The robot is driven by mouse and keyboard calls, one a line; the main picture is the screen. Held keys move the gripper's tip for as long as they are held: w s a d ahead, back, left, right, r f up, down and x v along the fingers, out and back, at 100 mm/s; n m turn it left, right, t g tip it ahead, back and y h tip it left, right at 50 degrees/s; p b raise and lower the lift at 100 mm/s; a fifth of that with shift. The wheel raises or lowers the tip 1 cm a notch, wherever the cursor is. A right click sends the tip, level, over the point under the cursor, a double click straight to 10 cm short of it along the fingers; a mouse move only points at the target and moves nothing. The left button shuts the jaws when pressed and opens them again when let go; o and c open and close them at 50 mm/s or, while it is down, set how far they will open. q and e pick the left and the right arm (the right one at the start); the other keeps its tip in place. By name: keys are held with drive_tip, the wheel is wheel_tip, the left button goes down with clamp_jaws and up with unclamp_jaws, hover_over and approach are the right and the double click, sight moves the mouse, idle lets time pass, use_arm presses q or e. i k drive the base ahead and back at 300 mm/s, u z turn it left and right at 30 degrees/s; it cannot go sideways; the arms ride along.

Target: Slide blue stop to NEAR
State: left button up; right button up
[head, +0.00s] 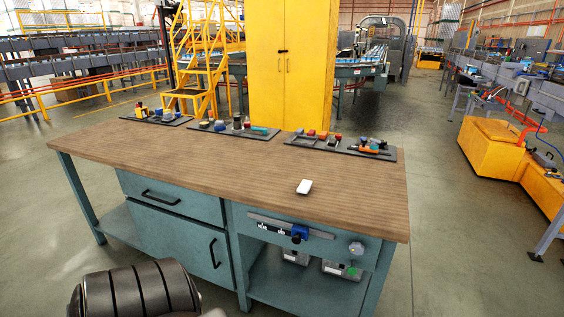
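The blue stop (299,233) sits on a grey rail (318,234) fixed to the front of the teal workbench, near the rail's middle. Small dark labels with white lettering sit on the rail to the left of the stop, too small to read surely. A dark lower part hangs from the stop. Neither of my grippers is in view, and nothing touches the stop. A black ribbed part at the bottom left looks like part of my own arm.
A grey knob (356,248) sticks out right of the rail. Boxes stand on the shelf under the rail.

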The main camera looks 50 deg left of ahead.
sight(298, 233)
drive_tip(key=u, duration=2.25)
